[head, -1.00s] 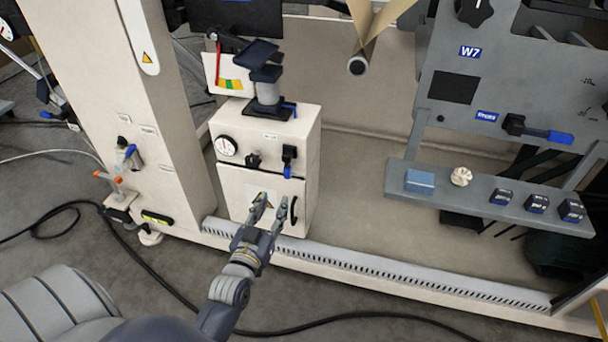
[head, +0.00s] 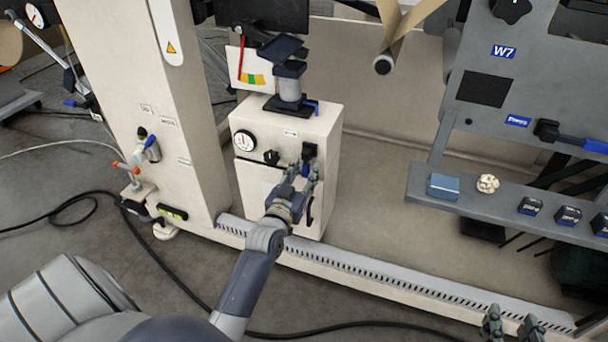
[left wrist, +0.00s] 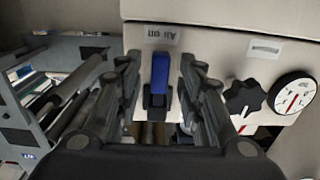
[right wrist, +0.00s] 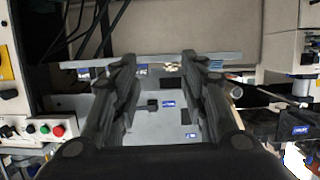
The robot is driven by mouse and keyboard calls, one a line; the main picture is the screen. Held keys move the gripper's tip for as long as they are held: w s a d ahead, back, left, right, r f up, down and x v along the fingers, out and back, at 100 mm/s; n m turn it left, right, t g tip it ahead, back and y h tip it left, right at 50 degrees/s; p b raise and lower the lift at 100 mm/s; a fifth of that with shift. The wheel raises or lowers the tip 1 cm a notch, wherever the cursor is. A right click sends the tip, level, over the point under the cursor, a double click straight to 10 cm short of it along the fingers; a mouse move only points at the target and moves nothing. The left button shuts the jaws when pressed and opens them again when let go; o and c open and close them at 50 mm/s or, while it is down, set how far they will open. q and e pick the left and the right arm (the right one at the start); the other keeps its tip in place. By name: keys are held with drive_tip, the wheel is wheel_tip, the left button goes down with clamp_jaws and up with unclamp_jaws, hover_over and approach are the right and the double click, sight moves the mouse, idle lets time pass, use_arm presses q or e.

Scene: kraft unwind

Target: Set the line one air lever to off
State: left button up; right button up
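The air lever, with a blue handle and black mount, is on the front of the cream cabinet (head: 325,150). In the head view its black mount (head: 309,150) shows just above my left gripper (head: 303,172), which hides most of the handle. In the left wrist view the blue handle (left wrist: 161,72) stands between my open left fingers, with a gap visible on both sides. A label reading "Air on" (left wrist: 158,33) lies beside the handle's end. My right gripper (head: 514,322) is open and empty at the lower right, far from the lever.
A black knob (head: 271,157) and a round gauge (head: 244,140) sit left of the lever. A black door handle (head: 310,210) is below it. A grey shelf (head: 425,190) with a blue box and small blocks is at right. A slotted rail (head: 380,272) runs along the floor.

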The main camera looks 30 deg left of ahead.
use_arm(q)
drive_tip(key=shift+w, duration=0.1)
drive_tip(key=shift+c, duration=0.6)
clamp_jaws()
